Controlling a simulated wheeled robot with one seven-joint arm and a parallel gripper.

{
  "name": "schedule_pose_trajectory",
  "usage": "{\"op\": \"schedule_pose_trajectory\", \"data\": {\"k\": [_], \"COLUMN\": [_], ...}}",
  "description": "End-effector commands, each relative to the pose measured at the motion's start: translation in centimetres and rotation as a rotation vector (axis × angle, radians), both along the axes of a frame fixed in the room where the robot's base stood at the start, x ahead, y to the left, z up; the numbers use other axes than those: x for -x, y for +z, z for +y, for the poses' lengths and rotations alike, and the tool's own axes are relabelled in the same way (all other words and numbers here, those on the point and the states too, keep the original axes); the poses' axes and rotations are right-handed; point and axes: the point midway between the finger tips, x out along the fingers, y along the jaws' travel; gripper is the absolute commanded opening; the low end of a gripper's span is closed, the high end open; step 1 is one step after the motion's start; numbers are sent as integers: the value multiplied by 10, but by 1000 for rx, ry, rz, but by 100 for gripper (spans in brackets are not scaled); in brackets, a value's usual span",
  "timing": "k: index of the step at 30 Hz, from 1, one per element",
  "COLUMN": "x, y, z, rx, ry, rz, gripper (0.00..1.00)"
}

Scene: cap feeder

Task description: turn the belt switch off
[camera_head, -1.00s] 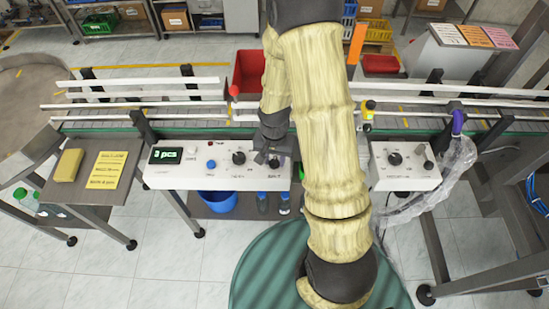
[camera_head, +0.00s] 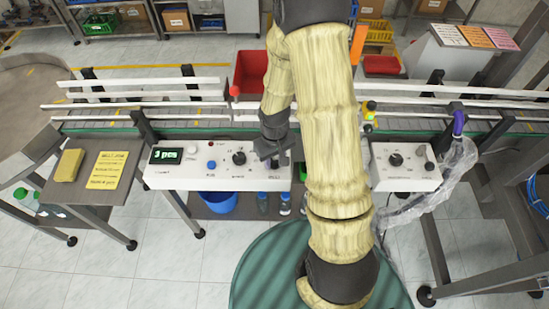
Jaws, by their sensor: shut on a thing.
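The white control box (camera_head: 170,179) in front of the conveyor has a lit display reading "3 pcs", a blue button, a dark knob and, at its right end, the belt switch. My gripper (camera_head: 272,162) points down at that right end, above a small label too blurred to read surely. Its fingers are shut on the belt switch, and they and the wrist hide most of it. The switch's exact angle cannot be told. The neighbouring dark knob (camera_head: 239,158) stands free, just left of my gripper.
The conveyor (camera_head: 190,116) with white rails runs behind the box. A second white box (camera_head: 405,178) with knobs stands to the right, beyond my arm. A red bin (camera_head: 248,72) is behind the belt. A side table (camera_head: 60,193) with a yellow note is at left.

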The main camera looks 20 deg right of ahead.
Motion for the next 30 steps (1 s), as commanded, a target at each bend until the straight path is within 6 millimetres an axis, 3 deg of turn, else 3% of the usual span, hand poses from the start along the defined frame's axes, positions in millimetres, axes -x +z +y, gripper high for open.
{"op": "schedule_pose_trajectory", "data": {"k": [13,14,17,30], "x": [-2,-2,-1,-1], "y": [1,1,1,9], "z": [0,0,0,0], "rx": [0,0,-1,-1], "ry": [16,16,15,12], "rz": [-5,-5,-4,-3], "gripper": [10,36,54,54]}}
